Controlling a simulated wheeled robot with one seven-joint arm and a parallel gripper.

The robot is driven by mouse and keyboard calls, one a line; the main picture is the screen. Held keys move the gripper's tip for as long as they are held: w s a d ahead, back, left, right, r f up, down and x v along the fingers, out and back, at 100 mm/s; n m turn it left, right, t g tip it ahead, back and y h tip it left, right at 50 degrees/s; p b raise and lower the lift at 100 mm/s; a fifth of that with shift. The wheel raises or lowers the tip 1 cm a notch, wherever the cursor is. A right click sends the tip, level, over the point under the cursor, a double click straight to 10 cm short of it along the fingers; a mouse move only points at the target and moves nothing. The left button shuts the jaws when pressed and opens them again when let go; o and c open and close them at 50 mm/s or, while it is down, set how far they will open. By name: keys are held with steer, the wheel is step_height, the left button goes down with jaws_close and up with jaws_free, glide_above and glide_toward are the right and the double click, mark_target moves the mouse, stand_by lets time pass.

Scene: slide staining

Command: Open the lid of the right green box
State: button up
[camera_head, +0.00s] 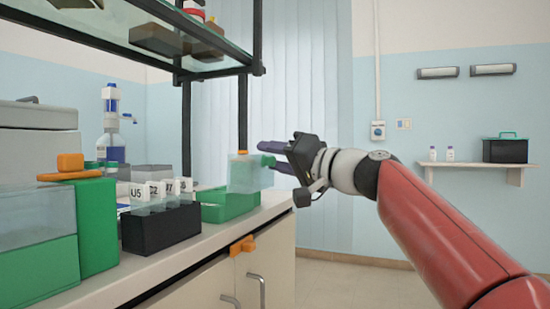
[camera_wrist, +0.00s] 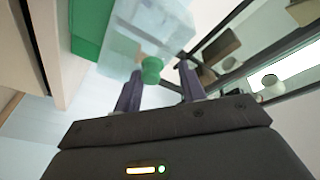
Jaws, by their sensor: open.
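The right green box (camera_head: 222,206) sits on the counter near its far right end; its green side also shows in the wrist view (camera_wrist: 88,28). Its pale translucent lid (camera_head: 243,174) stands up steeply above the right part of the green base, with an orange piece at its top. The lid also fills the upper middle of the wrist view (camera_wrist: 150,25). A green knob (camera_wrist: 151,68) sticks out from the lid. My gripper (camera_head: 266,155) is open, with its two purple fingers on either side of the knob. Finger contact with the knob cannot be told.
A black rack (camera_head: 160,230) of labelled slides stands left of the box. A larger green box (camera_head: 97,225) with an orange latch is at the near left. Glass shelves on a dark frame (camera_head: 186,120) rise behind. An orange handle (camera_head: 242,245) is on the counter front.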

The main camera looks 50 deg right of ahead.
steer(key=s+f, duration=0.1)
steer(key=s, duration=0.6)
steer(key=shift+s+d, duration=0.3)
